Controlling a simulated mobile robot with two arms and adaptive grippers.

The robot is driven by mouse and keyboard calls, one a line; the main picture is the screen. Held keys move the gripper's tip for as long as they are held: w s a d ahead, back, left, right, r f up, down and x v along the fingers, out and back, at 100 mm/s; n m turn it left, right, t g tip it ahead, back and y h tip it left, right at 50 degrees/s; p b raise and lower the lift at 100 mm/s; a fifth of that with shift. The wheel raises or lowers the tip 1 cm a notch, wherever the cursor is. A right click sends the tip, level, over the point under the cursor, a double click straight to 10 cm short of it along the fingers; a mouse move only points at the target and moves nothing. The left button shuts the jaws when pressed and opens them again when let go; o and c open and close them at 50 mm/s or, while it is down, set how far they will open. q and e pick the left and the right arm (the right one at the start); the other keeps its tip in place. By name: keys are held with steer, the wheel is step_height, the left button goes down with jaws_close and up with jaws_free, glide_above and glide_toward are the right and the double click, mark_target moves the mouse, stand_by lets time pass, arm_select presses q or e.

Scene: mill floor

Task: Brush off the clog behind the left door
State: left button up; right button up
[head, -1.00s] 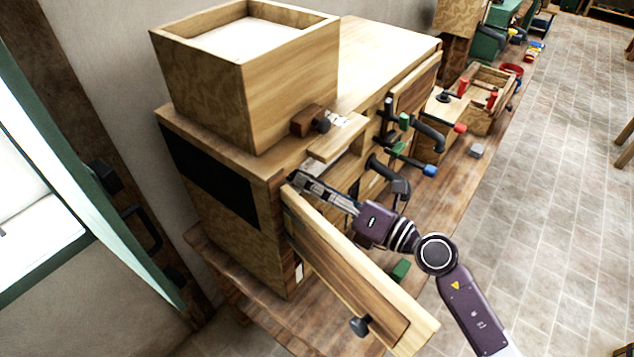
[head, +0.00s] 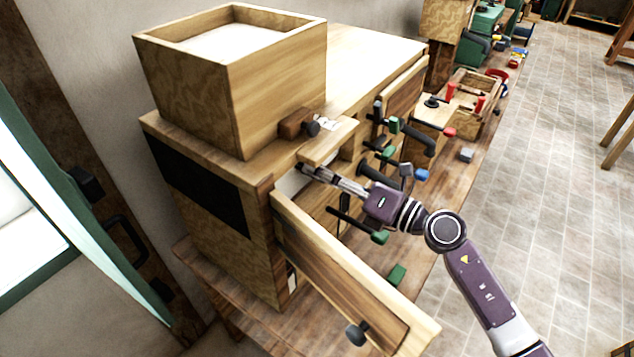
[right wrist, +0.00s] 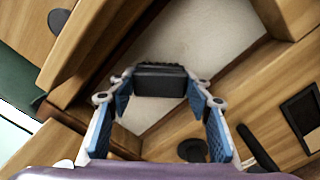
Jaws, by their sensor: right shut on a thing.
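The left door (head: 335,268) of the wooden cabinet stands swung open toward the front, with a dark knob (head: 356,333) on it. Behind it, a pale surface (head: 291,182) shows in the opening. My right gripper (head: 312,172) is at the upper part of this opening, below a small wooden ledge. In the right wrist view its blue-padded fingers are shut on a dark block with a ribbed edge (right wrist: 160,80), probably the brush. A broad pale, speckled surface (right wrist: 200,35) lies beyond it. I cannot tell whether they touch, or make out the clog separately. My left gripper is not in view.
An open wooden hopper (head: 235,85) stands on the cabinet. Black levers with coloured ends, one green (head: 380,237), stick out of the front near my right arm. The bench (head: 245,325) runs below. The tiled floor (head: 540,200) at the right is mostly clear.

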steer(key=shift+w+d+f, duration=0.1)
steer(key=shift+w+d, duration=0.2)
steer(key=shift+w, duration=0.15)
steer(key=shift+w+d+b, duration=0.55)
steer(key=shift+w+b, duration=0.2)
steer(key=shift+w, duration=0.05)
steer(key=shift+w+d+b, duration=1.35)
steer(key=shift+w+d, duration=0.1)
steer(key=shift+w, duration=0.45)
steer(key=s+a+p, duration=0.2)
steer(key=s+p, duration=0.1)
steer(key=s+a+p, duration=0.1)
steer(key=s+p, duration=0.1)
steer(key=shift+a+r, duration=0.2)
steer(key=shift+a, duration=0.15)
steer(key=shift+s+a, duration=0.35)
steer(key=shift+s, duration=0.15)
steer(key=shift+s+a+p, duration=0.5)
steer(key=shift+s+p, duration=0.15)
steer(key=shift+p, duration=0.35)
steer(key=shift+s+a+p, duration=0.35)
steer(key=shift+s+a, duration=0.1)
steer(key=shift+s, duration=0.25)
steer(key=shift+s+a+p, duration=0.6)
steer(key=shift+s+p, duration=0.15)
steer(key=shift+p, duration=0.05)
steer(key=shift+s+a, duration=0.4)
steer(key=shift+s, duration=0.15)
